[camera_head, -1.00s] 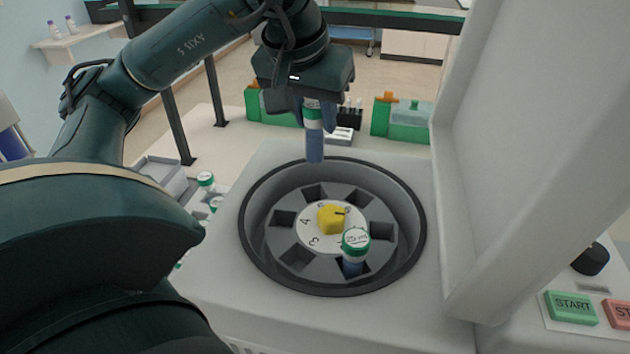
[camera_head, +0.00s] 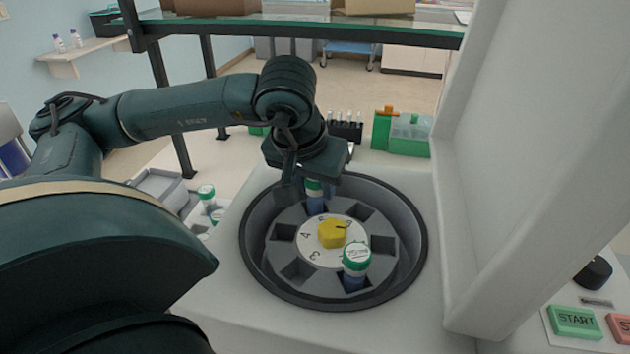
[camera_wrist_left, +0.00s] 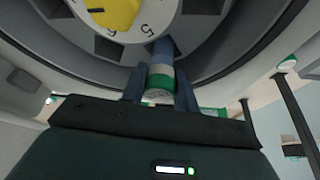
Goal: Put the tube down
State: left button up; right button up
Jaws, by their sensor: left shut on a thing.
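My left gripper (camera_head: 304,190) is shut on a tube (camera_head: 315,194) with a green cap and blue body. The tube is upright at the far side of the centrifuge rotor (camera_head: 281,249), its lower end at or in a far slot; the exact depth is hard to tell. In the left wrist view the tube (camera_wrist_left: 160,72) sits between both fingers, close to the rotor number 5. Another tube (camera_head: 356,258) with a green and white cap stands in the near right slot. My right gripper is not in view.
The yellow knob (camera_head: 332,233) is at the rotor's centre. The bowl rim (camera_head: 252,262) surrounds it, and the open white lid (camera_head: 530,130) stands on the right. More capped tubes (camera_head: 207,193) stand at left. A START button (camera_head: 575,321) is at lower right.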

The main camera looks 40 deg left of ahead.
pick_arm(q)
jog(key=shift+f+b, duration=0.5)
jog(key=shift+b, duration=0.05)
jog(key=o, duration=1)
jog(key=shift+r, duration=0.15)
jog(key=shift+c, duration=0.2)
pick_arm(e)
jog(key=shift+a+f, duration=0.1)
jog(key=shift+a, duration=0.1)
pick_arm(q)
jog(key=shift+r+p, duration=0.55)
jog(key=shift+p, duration=0.25)
jog(key=v, duration=1.1)
jog(key=shift+r, duration=0.35)
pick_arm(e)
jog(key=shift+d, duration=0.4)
pick_arm(q)
jog(key=shift+s+d+f, duration=0.1)
jog(key=shift+s, duration=0.1)
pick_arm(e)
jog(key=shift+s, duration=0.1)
